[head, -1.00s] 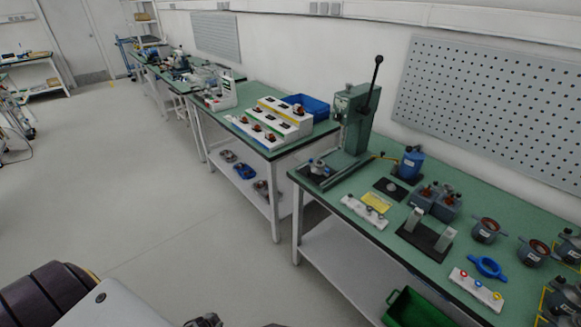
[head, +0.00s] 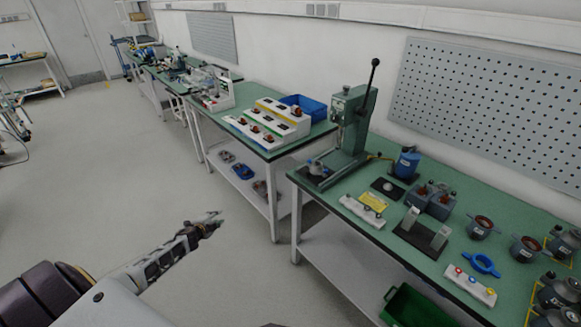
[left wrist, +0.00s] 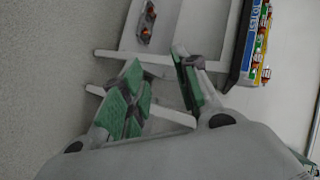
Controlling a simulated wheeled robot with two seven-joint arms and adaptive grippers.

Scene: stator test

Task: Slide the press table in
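The green press (head: 350,125) with its tall black lever stands near the left end of the right-hand bench. Its low sliding table (head: 317,177) reaches out toward the bench's front left edge, with a small grey part (head: 316,167) on it. My left gripper (head: 214,222) is over the open floor, left of the bench and apart from the press. In the left wrist view the left gripper (left wrist: 158,60) has its two green-padded fingers spread, with nothing between them. The press is not clearly seen in that view. My right gripper is not in view.
A green crate (head: 408,308) is below.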

